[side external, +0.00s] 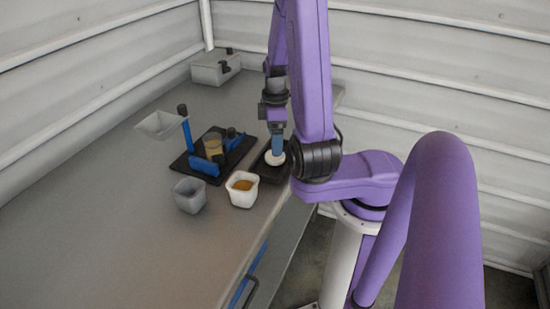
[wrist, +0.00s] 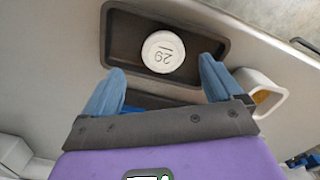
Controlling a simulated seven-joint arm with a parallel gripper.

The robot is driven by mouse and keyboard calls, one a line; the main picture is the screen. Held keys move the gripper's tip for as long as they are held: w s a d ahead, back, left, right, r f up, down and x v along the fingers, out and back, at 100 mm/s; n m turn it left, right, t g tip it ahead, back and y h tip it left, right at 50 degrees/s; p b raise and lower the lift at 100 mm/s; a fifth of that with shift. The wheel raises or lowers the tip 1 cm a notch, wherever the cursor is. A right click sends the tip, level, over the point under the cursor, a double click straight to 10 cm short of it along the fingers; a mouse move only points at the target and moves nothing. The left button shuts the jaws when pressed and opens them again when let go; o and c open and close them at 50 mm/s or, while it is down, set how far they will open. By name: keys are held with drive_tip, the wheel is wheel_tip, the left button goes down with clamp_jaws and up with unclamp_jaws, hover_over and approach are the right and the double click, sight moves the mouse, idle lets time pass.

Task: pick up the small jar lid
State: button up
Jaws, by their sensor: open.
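The small jar lid (wrist: 163,52) is white and round, with "29" marked on its top. It lies in a dark shallow tray (wrist: 122,45). In the side external view the lid (side external: 275,158) shows just below my gripper (side external: 277,148), partly hidden by it. In the wrist view my gripper (wrist: 160,88) is open, with its blue fingers apart and empty. The lid appears between and beyond the fingertips in that view. I cannot tell the exact height of the fingertips above the lid.
A white cup with orange-brown contents (side external: 242,188) stands close to the tray. A grey cup (side external: 189,195) is left of it. A black base (side external: 187,165) with a blue stand and hopper (side external: 160,125) stands behind. A grey box (side external: 215,67) sits at the back. The front-left bench is clear.

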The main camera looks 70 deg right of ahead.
sight(275, 158)
drive_tip(key=f, duration=0.3)
drive_tip(key=shift+a+f, duration=0.25)
drive_tip(key=shift+a, duration=0.05)
drive_tip(key=shift+d+f, duration=0.1)
drive_tip(key=shift+f, duration=0.75)
drive_tip(key=c, duration=1.1)
